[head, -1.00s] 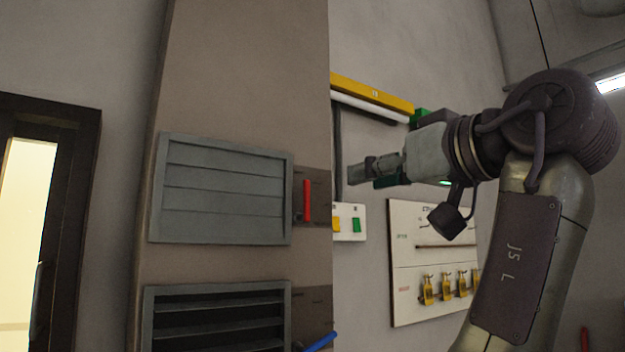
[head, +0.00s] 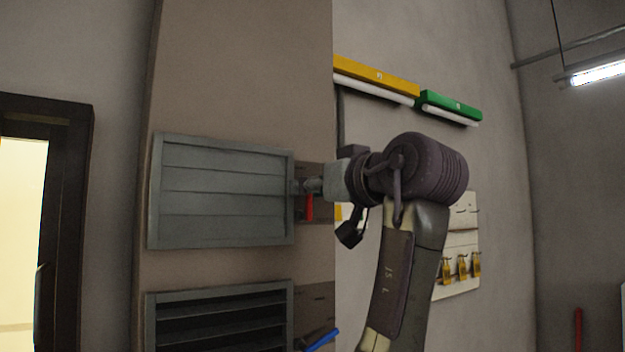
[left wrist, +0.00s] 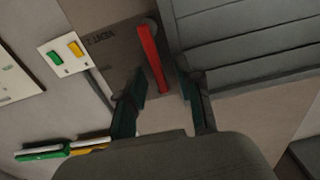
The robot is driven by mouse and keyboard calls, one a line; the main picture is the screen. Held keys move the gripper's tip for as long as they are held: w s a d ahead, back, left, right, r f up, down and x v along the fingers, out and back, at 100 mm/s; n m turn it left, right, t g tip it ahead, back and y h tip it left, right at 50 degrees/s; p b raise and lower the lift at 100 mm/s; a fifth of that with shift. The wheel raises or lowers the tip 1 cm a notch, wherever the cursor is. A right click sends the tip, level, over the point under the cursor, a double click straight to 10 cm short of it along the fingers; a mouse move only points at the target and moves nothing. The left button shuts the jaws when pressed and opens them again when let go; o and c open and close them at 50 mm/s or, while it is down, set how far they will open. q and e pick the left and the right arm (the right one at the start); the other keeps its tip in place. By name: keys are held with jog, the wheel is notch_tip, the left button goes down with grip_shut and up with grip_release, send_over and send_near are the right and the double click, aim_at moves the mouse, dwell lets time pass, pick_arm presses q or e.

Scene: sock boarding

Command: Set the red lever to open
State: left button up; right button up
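The red lever (head: 309,208) hangs straight down on its brown plate (head: 326,210), just right of the upper grey louvre (head: 220,195), whose slats are shut. My left gripper (head: 300,187) is at the lever and hides its upper part in the head view. In the left wrist view, the left gripper (left wrist: 163,88) is open, and the free end of the red lever (left wrist: 152,58) reaches into the space between its two fingers. I cannot tell whether either finger touches it. My right gripper is not in view.
A lower louvre (head: 220,322) with open slats and a blue lever (head: 322,339) sits below. A switch box with green and yellow buttons (left wrist: 66,53) is on the side wall. Yellow (head: 375,76) and green (head: 450,106) bars are higher up. A doorway is at far left.

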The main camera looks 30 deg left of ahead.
pick_arm(q)
grip_shut()
dwell(0.5)
jog(key=w+m+b, duration=0.1)
jog(key=m, duration=0.2)
jog(key=w+d+f+m+b, duration=0.1)
jog(key=m, duration=0.3)
jog(key=w+f+m+b, duration=0.1)
jog(key=m, duration=0.2)
jog(key=shift+w+d+m, duration=0.1)
jog(key=shift+d+m, duration=0.1)
jog(key=shift+m, duration=0.2)
jog(key=shift+w+d+f+m+b, duration=0.15)
jog(key=shift+m+b, duration=0.1)
jog(key=shift+m, duration=0.3)
jog(key=shift+a+f+m+b, duration=0.1)
jog(key=shift+m+b, duration=0.1)
jog(key=shift+m, duration=0.3)
jog(key=shift+w+d+f+m+b, duration=0.15)
jog(key=shift+m+b, duration=0.1)
jog(key=shift+m, duration=0.3)
grip_release()
jog(key=shift+f, duration=0.1)
